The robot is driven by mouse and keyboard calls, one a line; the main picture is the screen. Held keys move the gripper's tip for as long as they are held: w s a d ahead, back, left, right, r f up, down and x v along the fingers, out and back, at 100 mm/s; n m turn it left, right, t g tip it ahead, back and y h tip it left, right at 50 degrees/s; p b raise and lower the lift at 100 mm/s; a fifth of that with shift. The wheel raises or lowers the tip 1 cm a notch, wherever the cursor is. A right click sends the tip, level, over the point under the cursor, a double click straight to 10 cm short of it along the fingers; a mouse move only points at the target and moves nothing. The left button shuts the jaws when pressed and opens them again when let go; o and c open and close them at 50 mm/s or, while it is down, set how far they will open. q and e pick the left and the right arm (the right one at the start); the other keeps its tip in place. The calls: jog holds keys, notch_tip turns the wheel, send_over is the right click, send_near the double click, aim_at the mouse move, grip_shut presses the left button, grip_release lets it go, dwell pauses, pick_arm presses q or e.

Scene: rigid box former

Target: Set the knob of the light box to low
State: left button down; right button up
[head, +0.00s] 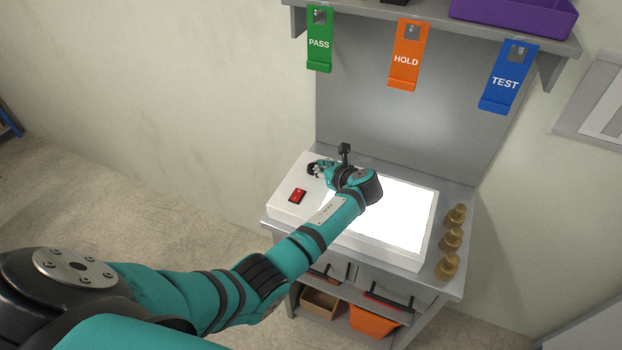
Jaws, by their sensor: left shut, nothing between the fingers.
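The light box (284,212) is a white case with a brightly lit panel (405,212). It lies on the grey bench. A red rocker switch (297,195) sits on the left strip of its top. My left gripper (315,169) is at the upper part of that strip, above the switch, with its fingers shut and nothing held. The knob cannot be made out clearly; dark parts at the fingertips and my wrist cover that area, so I cannot tell its setting or whether the fingers touch it. My right gripper is out of view.
Several brass pieces (451,239) stand along the bench's right edge. Green PASS (319,40), orange HOLD (408,57) and blue TEST (508,78) tags hang from the shelf above, which holds a purple bin (520,14). An orange bin (373,321) sits below.

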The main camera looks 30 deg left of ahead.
pick_arm(q)
jog(key=shift+w+f+n+g+y+b, duration=0.2)
jog(key=shift+f+n+g+y+b, duration=0.1)
jog(key=shift+n+g, duration=0.3)
jog(key=shift+a+r+n+g, duration=0.1)
jog(key=shift+n+g, duration=0.3)
jog(key=shift+w+n+g+y+b, duration=0.2)
jog(key=shift+n+g+y+b, duration=0.25)
jog(key=shift+n+g, duration=0.2)
jog(key=shift+w, duration=0.25)
jog(key=shift+r, duration=0.1)
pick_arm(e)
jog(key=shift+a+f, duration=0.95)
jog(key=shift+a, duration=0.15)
pick_arm(q)
jog(key=shift+w+a, duration=0.1)
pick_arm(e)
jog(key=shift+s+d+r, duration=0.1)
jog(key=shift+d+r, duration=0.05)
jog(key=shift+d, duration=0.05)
pick_arm(q)
jog(key=shift+w, duration=0.1)
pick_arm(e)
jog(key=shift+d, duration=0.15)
pick_arm(q)
jog(key=shift+w, duration=0.15)
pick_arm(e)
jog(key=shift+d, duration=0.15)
